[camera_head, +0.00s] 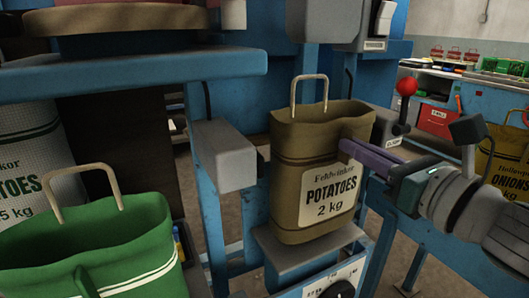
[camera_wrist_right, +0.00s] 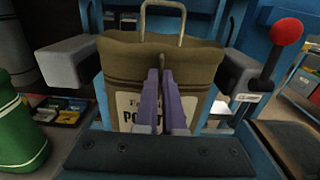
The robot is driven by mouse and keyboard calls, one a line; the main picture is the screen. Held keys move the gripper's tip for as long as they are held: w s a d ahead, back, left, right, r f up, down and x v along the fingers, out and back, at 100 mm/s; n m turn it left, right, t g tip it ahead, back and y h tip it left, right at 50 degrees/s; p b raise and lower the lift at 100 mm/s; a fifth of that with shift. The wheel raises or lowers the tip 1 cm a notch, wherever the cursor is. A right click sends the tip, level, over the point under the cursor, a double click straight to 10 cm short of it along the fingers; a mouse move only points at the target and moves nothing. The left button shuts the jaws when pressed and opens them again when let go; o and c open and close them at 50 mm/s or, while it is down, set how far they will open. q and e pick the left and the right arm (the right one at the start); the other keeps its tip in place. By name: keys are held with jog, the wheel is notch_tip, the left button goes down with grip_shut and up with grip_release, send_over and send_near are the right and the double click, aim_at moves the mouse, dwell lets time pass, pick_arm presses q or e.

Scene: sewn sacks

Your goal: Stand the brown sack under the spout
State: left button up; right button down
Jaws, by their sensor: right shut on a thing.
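The brown sack (camera_head: 291,214), labelled "POTATOES 2 kg", is upright with its loop handle up and its mouth open. It is below the grey spout (camera_head: 325,20) and over a small grey platform (camera_head: 335,238); I cannot tell whether its base touches the platform. My right gripper (camera_head: 347,148) comes in from the right, its purple fingers shut on the front of the brown sack. The wrist view also shows the sack (camera_wrist_right: 118,66) with a fold of its cloth between the fingers (camera_wrist_right: 165,85). My left gripper is not in view.
Grey blocks (camera_head: 222,155) flank the sack, with a red-knobbed lever (camera_head: 406,88) at the right. A green sack (camera_head: 115,245) stands at the front left, a white sack (camera_head: 22,135) behind it. A yellow onion sack (camera_head: 507,155) is at the far right.

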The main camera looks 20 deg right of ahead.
aim_at(339, 161)
jog(key=shift+w, duration=1.15)
jog(key=shift+w+f, duration=0.1)
jog(key=shift+f, duration=0.2)
jog(key=shift+a+f+b, duration=0.1)
jog(key=shift+f+b, duration=0.45)
jog(key=shift+f, duration=0.9)
jog(key=shift+f, duration=0.15)
jog(key=c, duration=1)
grip_release()
